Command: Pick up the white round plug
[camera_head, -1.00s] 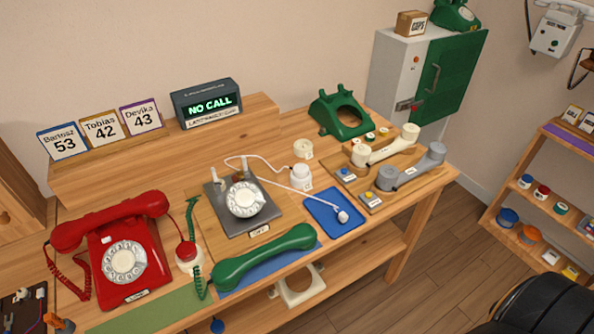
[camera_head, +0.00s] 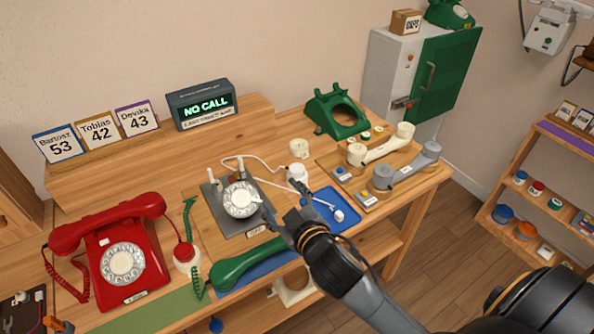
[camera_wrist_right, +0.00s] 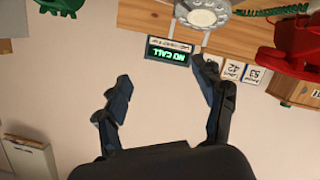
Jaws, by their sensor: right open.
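The white round plug (camera_head: 339,215) lies at the right side of the blue tray (camera_head: 349,229), at the end of a white cord. My right gripper (camera_head: 283,201) is open and empty. In the head view it appears to the left of the plug, in front of the tray's left part and the grey dial unit's edge. In the right wrist view the fingers (camera_wrist_right: 160,74) are spread with nothing between them, and the plug does not show. My left gripper is in neither view.
The grey dial unit (camera_head: 237,203) sits left of the tray, and a green handset (camera_head: 230,270) lies in front. A white jar (camera_head: 297,174) stands behind the tray. Cream (camera_head: 382,147) and grey (camera_head: 405,168) handsets lie on the right. A red phone (camera_head: 122,257) is at left.

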